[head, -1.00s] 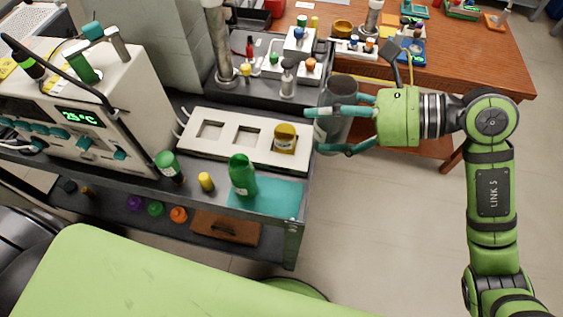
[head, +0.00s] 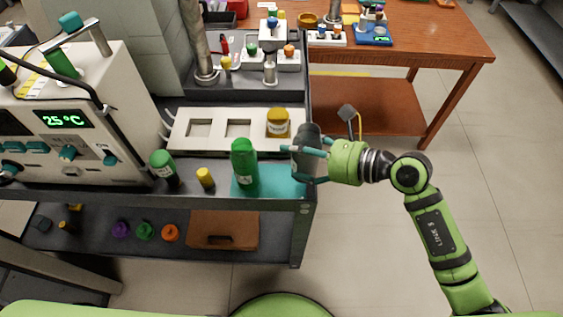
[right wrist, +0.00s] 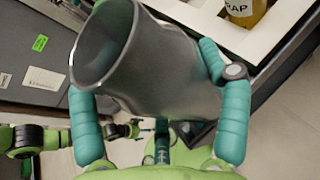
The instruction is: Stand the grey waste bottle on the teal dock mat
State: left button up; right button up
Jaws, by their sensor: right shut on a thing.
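The grey waste bottle (head: 309,143) is a dark grey cylinder, held upright or nearly so at the shelf's right edge. My right gripper (head: 308,152) is shut on it from the right; in the right wrist view the teal fingers sit on either side of the grey bottle (right wrist: 165,70), whose open mouth faces up-left. The teal dock mat (head: 280,184) lies at the shelf's front right corner. The bottle is at the mat's right end; I cannot tell whether its base touches.
A green bottle (head: 244,165) stands on the mat's left part. A white rack (head: 205,148) with a yellow jar (head: 278,123) lies behind the mat. A yellow vial (head: 205,178) and a dark green bottle (head: 162,167) stand left. Floor is clear to the right.

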jog(key=a+f, duration=0.2)
jog(key=f, duration=0.1)
jog(key=w+a+f, duration=0.1)
jog(key=f, duration=0.1)
jog(key=shift+a+f+p, duration=0.1)
jog(key=shift+a+p, duration=0.15)
jog(key=shift+p, duration=0.1)
pick_arm(q)
jog(key=shift+s+a+r, duration=0.4)
jog(key=shift+s+r, duration=0.1)
jog(key=shift+s, duration=0.15)
pick_arm(e)
jog(key=shift+f, duration=0.45)
pick_arm(q)
jog(key=shift+f, duration=0.1)
pick_arm(e)
jog(key=shift+f, duration=0.1)
jog(key=o, duration=1.1)
